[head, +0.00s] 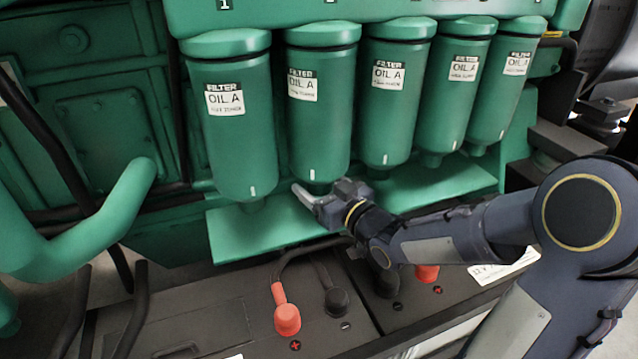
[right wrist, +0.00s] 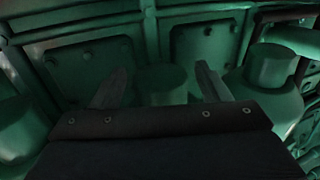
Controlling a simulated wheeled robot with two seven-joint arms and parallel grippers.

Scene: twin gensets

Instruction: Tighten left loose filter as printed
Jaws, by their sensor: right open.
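Several green oil filters hang in a row under a green housing, each with a white "FILTER OIL A" label; smaller print is unreadable. In the head view are the leftmost filter (head: 232,140), the second filter (head: 322,125) and the third filter (head: 390,120). A dark ring shows under each cap, and white marks near their lower ends. I cannot tell which is loose. My right gripper (head: 318,199) is at the second filter's lower end. In the right wrist view, its fingers (right wrist: 160,88) are apart, with a green stub (right wrist: 164,84) visible between them; contact is unclear.
A green shelf (head: 238,240) runs below the filters. Black batteries stand in front, with a red terminal cap (head: 287,318) and cables. A thick green pipe (head: 115,215) is at the left. In the right wrist view another stub (right wrist: 270,65) is close on the right.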

